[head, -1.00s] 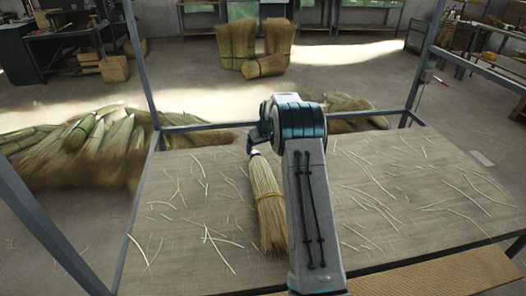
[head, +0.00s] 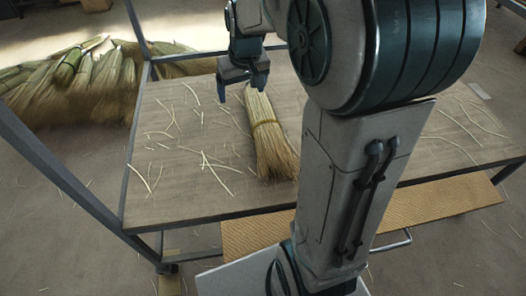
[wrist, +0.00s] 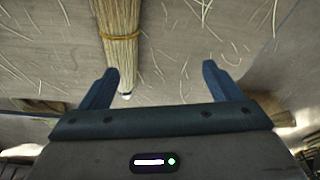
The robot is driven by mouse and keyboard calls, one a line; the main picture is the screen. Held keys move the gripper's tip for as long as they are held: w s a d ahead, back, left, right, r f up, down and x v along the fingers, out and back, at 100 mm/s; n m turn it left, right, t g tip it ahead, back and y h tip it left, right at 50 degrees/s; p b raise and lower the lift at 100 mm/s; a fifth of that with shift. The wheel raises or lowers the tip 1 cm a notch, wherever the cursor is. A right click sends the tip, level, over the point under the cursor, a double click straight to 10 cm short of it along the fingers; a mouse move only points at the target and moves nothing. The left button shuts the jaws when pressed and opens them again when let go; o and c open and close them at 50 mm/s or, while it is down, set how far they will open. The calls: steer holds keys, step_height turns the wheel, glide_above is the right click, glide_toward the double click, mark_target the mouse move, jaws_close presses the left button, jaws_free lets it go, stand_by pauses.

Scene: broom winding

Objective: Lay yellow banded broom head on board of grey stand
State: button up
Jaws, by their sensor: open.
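The yellow banded broom head (head: 270,145) lies on the board (head: 185,185) of the grey stand (head: 136,175). Its bristles fan toward the near edge, and its narrow end points away from me. A yellow band (head: 263,123) wraps it. My gripper (head: 244,93) is open at the broom head's narrow end, over the board. In the wrist view, the pale tip of the broom head (wrist: 121,50) shows between the open fingers of my gripper (wrist: 159,70), closer to the left finger, with nothing clasped. My arm hides part of the board on the right.
Loose straws (head: 205,160) are scattered over the board. A pile of broom bundles (head: 85,75) lies on the floor at left. Grey posts (head: 60,175) rise at the stand's corners. A woven-looking lower panel (head: 430,208) sits along the near side.

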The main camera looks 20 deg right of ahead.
steer(key=s+a+f+g, duration=0.1)
steer(key=s+a+f, duration=0.1)
steer(key=s, duration=1.7)
steer(key=shift+s, duration=0.3)
steer(key=shift+a, duration=0.1)
